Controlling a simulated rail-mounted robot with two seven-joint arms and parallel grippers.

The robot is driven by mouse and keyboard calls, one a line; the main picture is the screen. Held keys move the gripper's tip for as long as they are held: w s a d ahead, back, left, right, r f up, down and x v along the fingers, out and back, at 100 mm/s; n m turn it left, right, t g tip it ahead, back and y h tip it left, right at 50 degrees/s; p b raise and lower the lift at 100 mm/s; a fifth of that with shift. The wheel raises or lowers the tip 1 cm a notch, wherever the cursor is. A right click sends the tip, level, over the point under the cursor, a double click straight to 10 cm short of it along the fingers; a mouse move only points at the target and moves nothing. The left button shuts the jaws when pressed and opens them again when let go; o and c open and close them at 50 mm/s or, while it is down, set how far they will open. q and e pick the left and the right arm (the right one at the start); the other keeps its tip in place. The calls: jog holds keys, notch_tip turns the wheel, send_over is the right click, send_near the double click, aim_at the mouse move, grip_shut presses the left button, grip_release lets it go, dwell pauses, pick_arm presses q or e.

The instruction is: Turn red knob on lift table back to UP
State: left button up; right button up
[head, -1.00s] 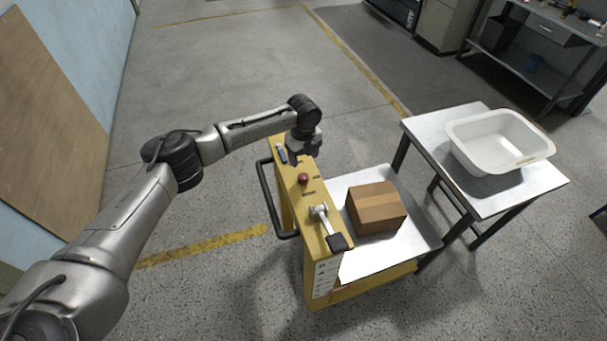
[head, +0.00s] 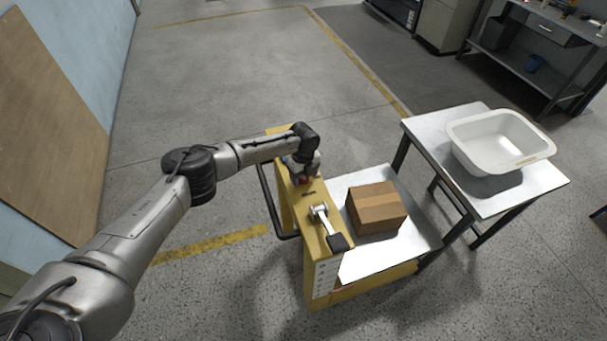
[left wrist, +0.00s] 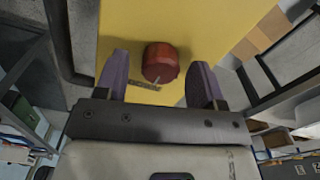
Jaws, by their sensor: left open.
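The red knob (left wrist: 160,62) sits on the yellow top panel of the lift table (head: 318,238). In the head view only a little of the red knob (head: 303,180) shows below my gripper. My left gripper (left wrist: 163,80) is open and is right over the knob; it also shows in the head view (head: 302,176). A dark label beside the knob is too small to read. My right gripper is not in view.
A lever with a black end (head: 338,241) stands on the same panel, nearer than the knob. A cardboard box (head: 377,207) rests on the lift table's platform. A white tub (head: 500,139) stands on a metal table (head: 530,190) at the right. A black handle runs along the panel's left side.

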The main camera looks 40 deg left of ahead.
pick_arm(q)
jog(key=shift+c, duration=0.3)
jog(key=c, duration=0.9)
jog(key=shift+o, duration=0.2)
